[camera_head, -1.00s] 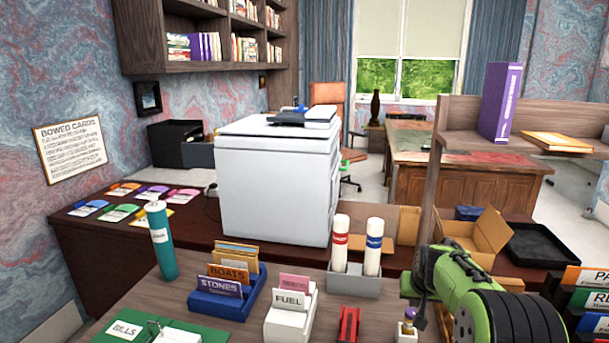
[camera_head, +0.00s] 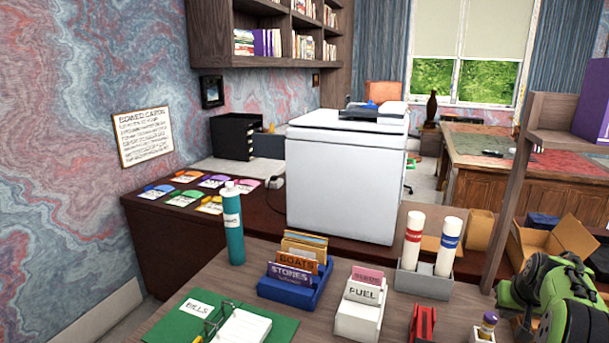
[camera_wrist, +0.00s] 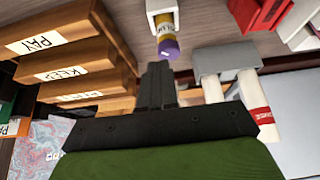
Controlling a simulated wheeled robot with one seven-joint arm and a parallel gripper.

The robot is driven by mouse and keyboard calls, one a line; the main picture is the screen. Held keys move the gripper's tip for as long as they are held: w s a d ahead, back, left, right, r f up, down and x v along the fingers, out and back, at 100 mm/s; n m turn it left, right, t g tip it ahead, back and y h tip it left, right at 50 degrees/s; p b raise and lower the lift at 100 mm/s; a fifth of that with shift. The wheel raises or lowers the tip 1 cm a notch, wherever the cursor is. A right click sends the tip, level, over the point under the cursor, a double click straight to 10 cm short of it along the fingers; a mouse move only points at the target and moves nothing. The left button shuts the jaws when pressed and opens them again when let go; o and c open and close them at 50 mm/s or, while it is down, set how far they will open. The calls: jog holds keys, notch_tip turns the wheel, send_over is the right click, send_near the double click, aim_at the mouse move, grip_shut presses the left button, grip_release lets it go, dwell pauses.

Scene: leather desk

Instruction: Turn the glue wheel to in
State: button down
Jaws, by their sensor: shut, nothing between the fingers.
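A small glue stick (camera_head: 488,324) stands in a white holder (camera_head: 481,338) at the front right of the desk in the head view. Its body is yellowish and its top end is purple. The glue stick also shows in the wrist view (camera_wrist: 167,45), its purple end pointing toward my fingers; I take this end for the wheel. My gripper (camera_wrist: 158,68) is shut and empty, its dark fingertips close to the purple end in the picture. I cannot tell whether they touch. In the head view my green arm is at the lower right and the fingertips do not show.
A red item (camera_head: 423,324), a white FUEL card holder (camera_head: 360,318) and a grey stand (camera_head: 424,282) with two white tubes are left of the glue stick. Wooden trays (camera_wrist: 75,60) with PAY and KEEP labels lie left in the wrist view. An open cardboard box (camera_head: 555,243) stands behind.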

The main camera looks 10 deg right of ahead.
aim_at(489, 322)
notch_tip(489, 322, down, 5)
jog(key=shift+r+b, duration=0.2)
jog(key=shift+b, duration=0.95)
jog(key=shift+w, duration=0.1)
jog(key=shift+w+p, duration=0.55)
jog(key=shift+p, duration=0.05)
jog(key=shift+a, duration=0.3)
jog(key=shift+w+a+p, duration=0.3)
jog(key=shift+p, duration=0.15)
jog(key=shift+a, duration=0.1)
